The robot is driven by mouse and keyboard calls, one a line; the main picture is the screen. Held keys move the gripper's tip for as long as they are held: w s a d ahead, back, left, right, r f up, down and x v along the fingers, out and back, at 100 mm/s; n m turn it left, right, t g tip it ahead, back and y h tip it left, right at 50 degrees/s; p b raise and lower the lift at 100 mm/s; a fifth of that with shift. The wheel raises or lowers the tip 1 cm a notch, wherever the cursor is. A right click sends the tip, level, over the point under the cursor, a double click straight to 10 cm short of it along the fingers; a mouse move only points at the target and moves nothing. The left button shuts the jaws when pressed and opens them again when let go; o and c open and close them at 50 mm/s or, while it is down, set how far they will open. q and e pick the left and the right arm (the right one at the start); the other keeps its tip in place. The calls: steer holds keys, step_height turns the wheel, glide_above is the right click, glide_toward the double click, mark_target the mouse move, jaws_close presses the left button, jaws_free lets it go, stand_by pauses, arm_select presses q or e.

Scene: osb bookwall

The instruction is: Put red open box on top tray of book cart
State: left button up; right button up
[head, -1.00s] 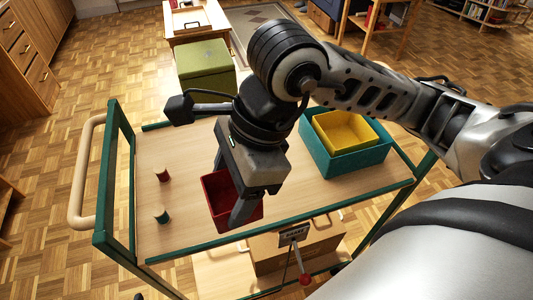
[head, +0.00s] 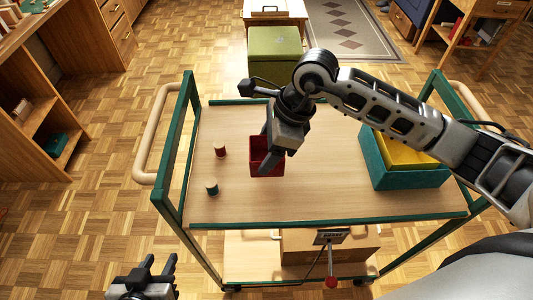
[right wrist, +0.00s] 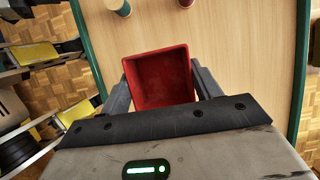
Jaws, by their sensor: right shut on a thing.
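The red open box (head: 265,158) is at the top tray (head: 320,195) of the green-framed book cart, near its middle. In the right wrist view the red box (right wrist: 160,80) sits between the two fingers, its open top facing the camera. My right gripper (head: 270,150) reaches down from the right and is shut on the box; it also shows in the right wrist view (right wrist: 162,88). I cannot tell whether the box's base touches the tray. My left gripper (head: 150,275) is open and empty at the bottom left, outside the cart.
A teal box (head: 405,177) with a yellow box (head: 400,152) inside stands on the tray's right. Two small spools, red (head: 220,150) and teal (head: 211,187), stand on the left. A cardboard box (head: 300,245) is on the lower shelf. A green box (head: 275,55) stands behind the cart.

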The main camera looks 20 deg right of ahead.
steer(key=shift+w+f, duration=0.2)
steer(key=shift+f, duration=0.1)
step_height(320, 180, down, 3)
steer(key=shift+p, duration=0.45)
steer(key=shift+f, duration=0.1)
steer(key=o, duration=0.6)
steer(key=shift+f, duration=0.1)
steer(key=shift+c, duration=0.2)
steer(key=o, duration=0.4)
steer(key=shift+r, duration=0.3)
steer(key=shift+d+r, duration=0.2)
steer(key=shift+r, duration=0.1)
arm_select(q)
steer(key=shift+f+b, duration=0.1)
steer(key=shift+b, duration=0.55)
arm_select(e)
steer(key=v, duration=1.1)
steer(key=shift+r, duration=0.15)
